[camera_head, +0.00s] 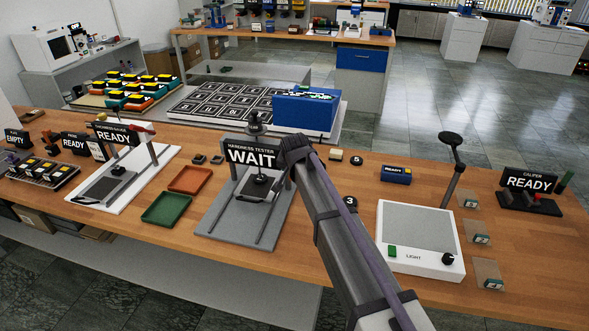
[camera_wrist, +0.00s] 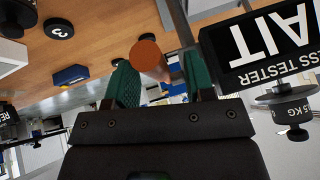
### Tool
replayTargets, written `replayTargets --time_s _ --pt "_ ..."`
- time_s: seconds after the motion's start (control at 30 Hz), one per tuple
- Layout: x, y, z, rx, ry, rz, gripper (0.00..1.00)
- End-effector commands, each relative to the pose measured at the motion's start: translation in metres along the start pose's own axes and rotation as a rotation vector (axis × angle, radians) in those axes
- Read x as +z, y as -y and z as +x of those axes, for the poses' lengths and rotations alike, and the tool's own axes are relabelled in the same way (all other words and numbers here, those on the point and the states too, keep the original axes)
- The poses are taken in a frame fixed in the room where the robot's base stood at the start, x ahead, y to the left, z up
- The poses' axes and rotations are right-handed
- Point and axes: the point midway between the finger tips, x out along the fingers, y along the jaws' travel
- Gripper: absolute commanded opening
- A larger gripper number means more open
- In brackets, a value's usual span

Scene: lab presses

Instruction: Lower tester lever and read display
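The hardness tester (camera_head: 228,225) stands on the wooden bench, its display (camera_head: 250,156) reading WAIT. In the wrist view the display (camera_wrist: 262,45) is upside down and partly cut off. An orange-brown round knob (camera_wrist: 148,56), apparently the lever's end, lies between my gripper's green fingers (camera_wrist: 160,82). The fingers are apart, with a clear gap between the knob and the right finger. I cannot tell whether the left finger touches it. In the head view my arm hides the fingers and lever at the tester's right side.
Green (camera_head: 166,208) and red (camera_head: 190,179) trays lie left of the tester. A white light box (camera_head: 420,238) stands to its right. A weight (camera_wrist: 291,111) is close to the gripper at the right of the wrist view. A blue box (camera_head: 307,110) is behind the tester.

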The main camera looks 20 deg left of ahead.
Motion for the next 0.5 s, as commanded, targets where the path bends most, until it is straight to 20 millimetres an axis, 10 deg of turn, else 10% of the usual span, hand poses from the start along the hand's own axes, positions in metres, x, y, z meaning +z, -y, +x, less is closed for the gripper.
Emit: replayTargets --time_s 0.27,0.5 --pt "-0.001 0.0 -0.007 0.0 0.001 0.0 0.48" --pt "-0.004 0.001 -0.06 0.0 0.001 0.0 0.48"
